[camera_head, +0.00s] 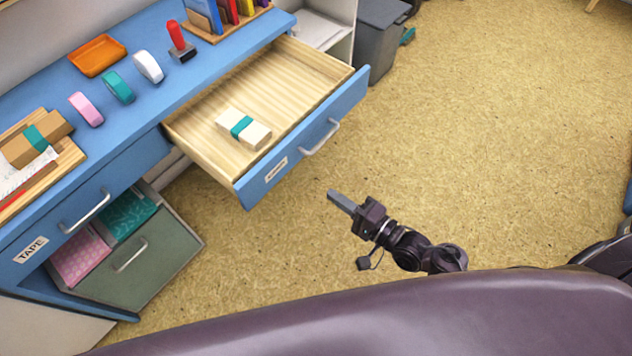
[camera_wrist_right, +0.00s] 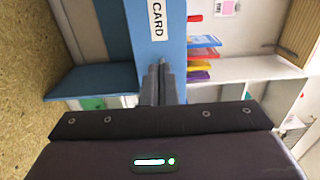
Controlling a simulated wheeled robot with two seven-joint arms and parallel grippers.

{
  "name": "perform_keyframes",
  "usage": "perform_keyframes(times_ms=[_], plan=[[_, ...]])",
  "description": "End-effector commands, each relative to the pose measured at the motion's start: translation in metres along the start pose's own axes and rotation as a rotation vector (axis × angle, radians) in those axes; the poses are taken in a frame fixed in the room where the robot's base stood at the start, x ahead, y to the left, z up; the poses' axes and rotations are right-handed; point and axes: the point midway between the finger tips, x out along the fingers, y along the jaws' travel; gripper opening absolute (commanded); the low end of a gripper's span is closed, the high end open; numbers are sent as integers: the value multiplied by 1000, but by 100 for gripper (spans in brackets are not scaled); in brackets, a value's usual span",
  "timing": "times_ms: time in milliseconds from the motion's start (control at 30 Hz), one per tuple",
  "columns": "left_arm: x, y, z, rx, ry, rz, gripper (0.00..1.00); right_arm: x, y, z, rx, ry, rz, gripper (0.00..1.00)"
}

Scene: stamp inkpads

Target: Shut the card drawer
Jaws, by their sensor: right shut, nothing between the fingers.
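The card drawer (camera_head: 352,97) stands pulled out from the blue desk (camera_head: 215,50). It has a pale wooden inside, a blue front, a silver bar handle (camera_head: 321,137) and a small label. A cream block with a teal band (camera_head: 257,138) lies inside it. My right gripper (camera_head: 334,198) is shut and empty, in front of the drawer front and apart from it in the head view. In the right wrist view, the shut fingers (camera_wrist_right: 160,68) point at the blue drawer front (camera_wrist_right: 150,45) below its CARD label; any contact cannot be told. My left gripper is not in view.
A TAPE drawer (camera_head: 95,205) is shut at left; below it a grey-green bin-like drawer (camera_head: 145,265) leans out. The desk top holds tape rolls, an orange tray (camera_head: 97,55) and a red-handled stamp (camera_head: 178,40).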

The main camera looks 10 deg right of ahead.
Motion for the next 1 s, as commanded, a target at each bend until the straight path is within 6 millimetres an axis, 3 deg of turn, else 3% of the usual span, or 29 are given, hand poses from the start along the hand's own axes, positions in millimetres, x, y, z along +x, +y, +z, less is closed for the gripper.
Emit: perform_keyframes(times_ms=[267,533,700,1000], plan=[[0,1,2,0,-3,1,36,57,-1,0,-1,1,-4,0],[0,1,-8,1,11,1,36,108,0,0,-2,1,0,0],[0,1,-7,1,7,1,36,125,1,0,-3,1,3,0],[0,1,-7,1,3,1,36,129,1,0,-3,1,4,0]])
